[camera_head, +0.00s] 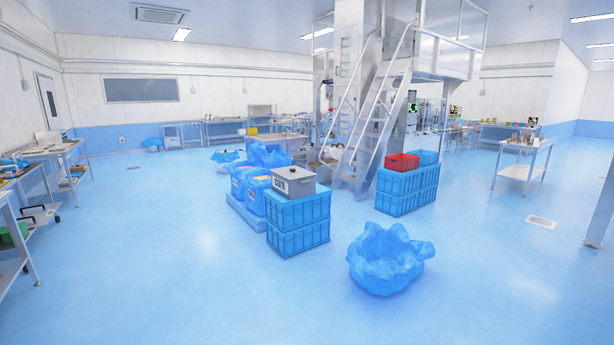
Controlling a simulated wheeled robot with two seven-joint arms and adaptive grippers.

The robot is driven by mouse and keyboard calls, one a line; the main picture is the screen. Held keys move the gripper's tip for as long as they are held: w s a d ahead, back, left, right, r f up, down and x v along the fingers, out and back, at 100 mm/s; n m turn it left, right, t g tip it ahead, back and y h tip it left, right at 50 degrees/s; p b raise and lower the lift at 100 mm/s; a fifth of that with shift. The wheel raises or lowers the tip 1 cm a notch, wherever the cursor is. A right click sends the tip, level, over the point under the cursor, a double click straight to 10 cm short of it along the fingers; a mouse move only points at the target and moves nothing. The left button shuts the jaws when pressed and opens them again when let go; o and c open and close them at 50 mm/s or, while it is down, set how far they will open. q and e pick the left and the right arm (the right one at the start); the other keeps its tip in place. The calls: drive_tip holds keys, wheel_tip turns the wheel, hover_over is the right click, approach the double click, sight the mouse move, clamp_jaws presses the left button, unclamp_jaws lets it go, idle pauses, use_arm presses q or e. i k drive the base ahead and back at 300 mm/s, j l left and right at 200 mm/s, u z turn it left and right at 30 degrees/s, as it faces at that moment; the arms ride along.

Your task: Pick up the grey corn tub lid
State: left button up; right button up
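The grey corn tub (289,188), with dark lettering on its front, sits on top of a stack of two blue crates (298,225) near the middle of the view. Its grey lid (294,173) lies on top of the tub, with a small dark handle or knob. Neither of my grippers shows in this view.
Blue-wrapped bags (250,188) stand just left of and behind the crates. A large open blue bag (388,262) lies on the floor at front right. Another blue crate stack (407,190) carries a red bin (402,163) near metal stairs (375,125).

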sight(293, 171)
drive_tip(key=i+j+u, duration=0.2)
drive_tip(key=i, duration=0.25)
drive_tip(key=i+u, duration=0.25)
drive_tip(key=i, duration=0.2)
drive_tip(key=i+u, duration=0.15)
drive_tip(key=i, duration=3.9)
